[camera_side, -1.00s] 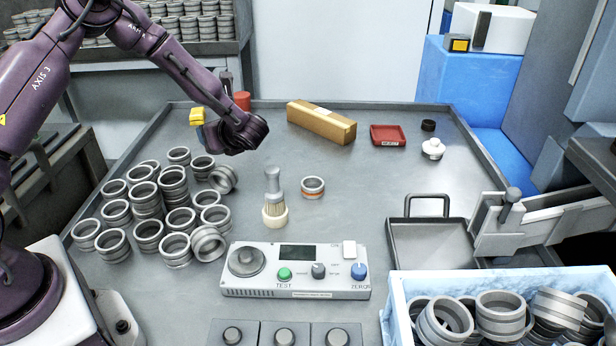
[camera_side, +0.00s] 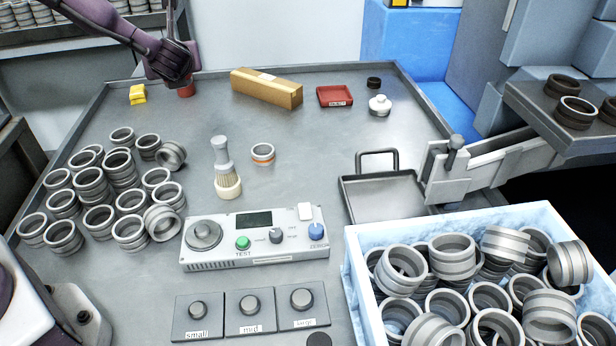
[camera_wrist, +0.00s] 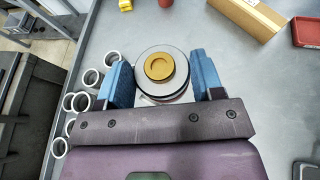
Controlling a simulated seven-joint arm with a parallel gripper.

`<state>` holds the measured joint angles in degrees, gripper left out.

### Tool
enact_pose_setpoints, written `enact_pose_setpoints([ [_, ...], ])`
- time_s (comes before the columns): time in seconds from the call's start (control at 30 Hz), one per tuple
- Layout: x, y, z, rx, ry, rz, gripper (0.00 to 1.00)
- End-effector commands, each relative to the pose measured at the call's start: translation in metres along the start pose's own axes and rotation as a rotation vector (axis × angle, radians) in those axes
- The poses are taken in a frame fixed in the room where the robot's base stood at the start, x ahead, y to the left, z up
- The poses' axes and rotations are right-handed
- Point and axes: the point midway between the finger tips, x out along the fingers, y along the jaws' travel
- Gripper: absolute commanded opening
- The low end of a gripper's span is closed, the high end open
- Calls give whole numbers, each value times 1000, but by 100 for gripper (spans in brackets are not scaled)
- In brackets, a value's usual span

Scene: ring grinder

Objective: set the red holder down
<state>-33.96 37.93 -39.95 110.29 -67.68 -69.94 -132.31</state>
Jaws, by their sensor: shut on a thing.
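In the wrist view a round pale disc with a gold centre (camera_wrist: 160,68) sits between the two blue fingers of my gripper (camera_wrist: 163,80). My gripper is shut on the holder. In the side view the arm's end hides the fingers and the holder's top. I cannot tell whether the holder's base touches the table.
A yellow block (camera_side: 137,95) lies left of the holder, a cardboard box (camera_side: 265,88) to its right. Many grey rings (camera_side: 120,170) crowd the left front. A brush (camera_side: 225,170), tester (camera_side: 255,237) and red tray (camera_side: 335,96) stand farther off. Clear table lies in front of the box.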

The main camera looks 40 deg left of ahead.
Motion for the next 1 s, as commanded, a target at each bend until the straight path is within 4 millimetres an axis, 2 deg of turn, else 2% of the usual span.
enact_pose_setpoints([
  [0.17,-21,-39,-17,134,1,-327,13],
  [0.3,-57,-68,-29,254,0,-623,13],
  [0.4,-88,-82,-35,334,-2,-816,13],
  [0.6,-139,-91,-42,452,-6,-1098,13],
  [0.8,-172,-90,-47,521,-5,-1264,14],
  [0.87,-180,-88,-48,539,-6,-1305,14],
  [1.0,-175,-89,-59,532,-2,-1308,14],
])
